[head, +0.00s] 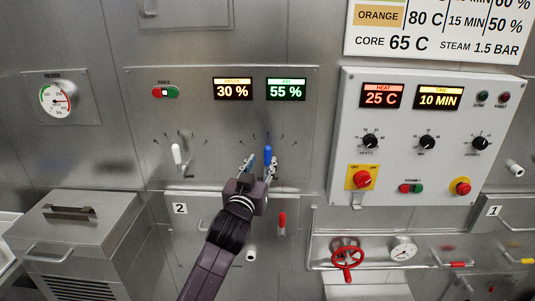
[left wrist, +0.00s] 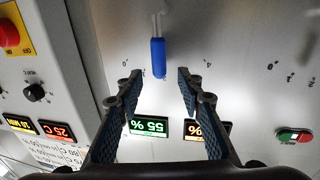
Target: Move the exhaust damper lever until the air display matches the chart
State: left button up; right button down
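The damper lever with a blue handle (head: 267,155) stands out from the steel panel below the AIR display (head: 286,89), which reads 55 %. In the left wrist view the blue handle (left wrist: 158,55) lies in line with the gap between the fingertips, and I see no finger touching it. My left gripper (head: 261,163) is open and empty at the lever; its two fingers also show in the left wrist view (left wrist: 158,82). The wall chart (head: 430,30) shows an ORANGE row with 80 C, 15 MIN and 50 %; its top is cut off. My right gripper is out of view.
A second lever with a white handle (head: 177,154) stands to the left, under a display reading 30 % (head: 233,89). A red-handled lever (head: 282,222) sits below right of my gripper. A control box (head: 420,185) juts out at right.

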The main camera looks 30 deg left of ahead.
aim_at(267, 154)
pick_arm(q)
jog(key=p+x, duration=0.1)
jog(key=x, duration=0.6)
jog(key=shift+w+f, duration=0.15)
jog(key=shift+c, duration=0.4)
grip_shut()
